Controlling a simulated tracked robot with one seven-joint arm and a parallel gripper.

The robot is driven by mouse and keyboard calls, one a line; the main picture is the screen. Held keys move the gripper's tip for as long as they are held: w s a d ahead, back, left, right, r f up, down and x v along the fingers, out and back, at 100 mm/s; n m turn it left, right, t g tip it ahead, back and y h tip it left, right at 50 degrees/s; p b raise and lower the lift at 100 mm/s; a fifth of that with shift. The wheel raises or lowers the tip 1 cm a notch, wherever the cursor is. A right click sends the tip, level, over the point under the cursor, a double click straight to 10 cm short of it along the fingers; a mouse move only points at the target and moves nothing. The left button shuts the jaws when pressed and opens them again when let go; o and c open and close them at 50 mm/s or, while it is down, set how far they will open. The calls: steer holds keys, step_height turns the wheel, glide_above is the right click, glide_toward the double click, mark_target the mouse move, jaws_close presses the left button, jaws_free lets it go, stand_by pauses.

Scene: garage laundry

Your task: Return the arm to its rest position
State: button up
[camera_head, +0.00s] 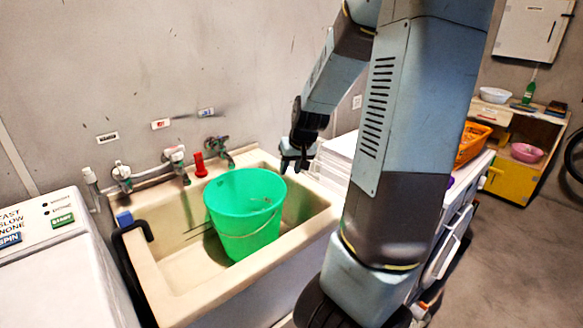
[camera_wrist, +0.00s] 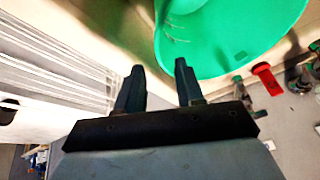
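My arm rises in the right half of the head view and bends down toward the sink. My gripper (camera_head: 297,160) hangs at the right back corner of the sink, to the right of the green bucket (camera_head: 240,212). In the wrist view my gripper (camera_wrist: 160,82) shows two dark fingers set apart with nothing between them. The bucket (camera_wrist: 228,35) lies beyond the fingertips there, and I see no contact with it. The bucket stands upright in the cream sink (camera_head: 170,300).
Taps and a red fitting (camera_head: 199,165) line the wall behind the sink. A white washing machine (camera_head: 60,260) stands at the left. A white slatted item (camera_head: 342,150) is right of my gripper. An orange basket (camera_head: 472,142) and a yellow cabinet (camera_head: 515,180) stand further right. Floor is clear at lower right.

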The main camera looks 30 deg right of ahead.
stand_by(0.4)
steer(key=s+a+r+n+h, duration=0.2)
steer(key=s+a+r+h, duration=0.1)
steer(key=s+a+r, duration=0.8)
steer(key=s+a+r+t+y, duration=0.1)
steer(key=s+a+r, duration=0.4)
steer(key=s, duration=0.6)
step_height(320, 180, up, 2)
steer(key=shift+r+n+y, duration=0.25)
steer(key=shift+n+y, duration=0.05)
steer(key=shift+y, duration=0.5)
